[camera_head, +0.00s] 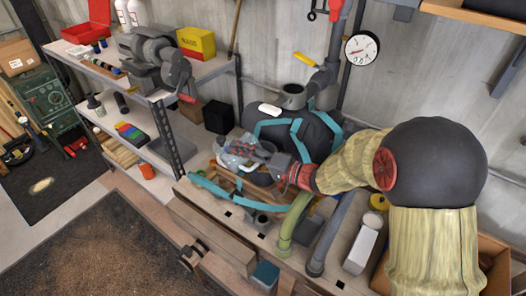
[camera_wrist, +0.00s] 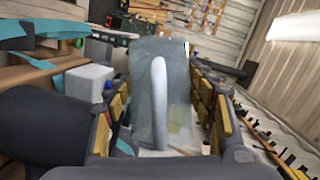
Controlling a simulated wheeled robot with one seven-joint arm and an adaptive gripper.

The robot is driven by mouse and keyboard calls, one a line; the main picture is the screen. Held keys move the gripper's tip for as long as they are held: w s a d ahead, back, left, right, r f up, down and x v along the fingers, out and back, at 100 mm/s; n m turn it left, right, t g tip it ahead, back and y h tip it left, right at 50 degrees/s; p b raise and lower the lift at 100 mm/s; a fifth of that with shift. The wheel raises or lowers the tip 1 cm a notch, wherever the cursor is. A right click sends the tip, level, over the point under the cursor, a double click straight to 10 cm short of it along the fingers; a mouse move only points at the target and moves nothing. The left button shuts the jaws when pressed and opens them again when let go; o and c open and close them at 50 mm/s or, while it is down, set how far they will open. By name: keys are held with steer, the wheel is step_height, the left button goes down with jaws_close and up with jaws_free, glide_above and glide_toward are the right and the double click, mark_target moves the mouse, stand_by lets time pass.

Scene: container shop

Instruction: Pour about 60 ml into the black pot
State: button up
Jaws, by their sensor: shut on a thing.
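My gripper (camera_head: 268,158) is shut on a clear jug (camera_head: 237,150) above the workbench. In the wrist view, my gripper (camera_wrist: 162,100) has its yellow-padded fingers on both sides of the jug's pale upright handle (camera_wrist: 157,95). The see-through body (camera_wrist: 176,75) lies behind the handle. I cannot make out the liquid level or the jug's exact tilt. A small dark round vessel (camera_head: 262,222) stands on the bench below and in front of the jug; I cannot tell for certain that it is the black pot.
A large dark rounded body with teal straps (camera_head: 295,132) sits close behind my gripper. A metal shelf (camera_head: 100,70) with tools and boxes stands at the left. Green (camera_head: 288,232) and grey hoses and a white box (camera_head: 362,250) crowd the bench at the right.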

steer(key=shift+w+d+r+m+p, duration=0.35)
steer(key=shift+d+r+m+p, duration=0.05)
steer(key=shift+p, duration=0.6)
steer(key=shift+w+d+r+y+p, duration=0.1)
steer(key=shift+d+y+p, duration=0.05)
steer(key=shift+y+p, duration=0.2)
steer(key=shift+m+p, duration=0.6)
steer(key=shift+p, duration=0.1)
stand_by(0.8)
steer(key=shift+a+f+n+b, duration=0.25)
steer(key=shift+n+b, duration=0.25)
steer(key=shift+b, duration=0.65)
steer(key=s+a+n+b, duration=0.1)
steer(key=b, duration=0.1)
steer(key=shift+f+b, duration=0.4)
steer(key=shift+s+a+r+n+h+p, duration=0.1)
steer(key=shift+r+n+h+p, duration=0.25)
steer(key=shift+n+h+p, duration=0.15)
steer(key=shift+f, duration=0.1)
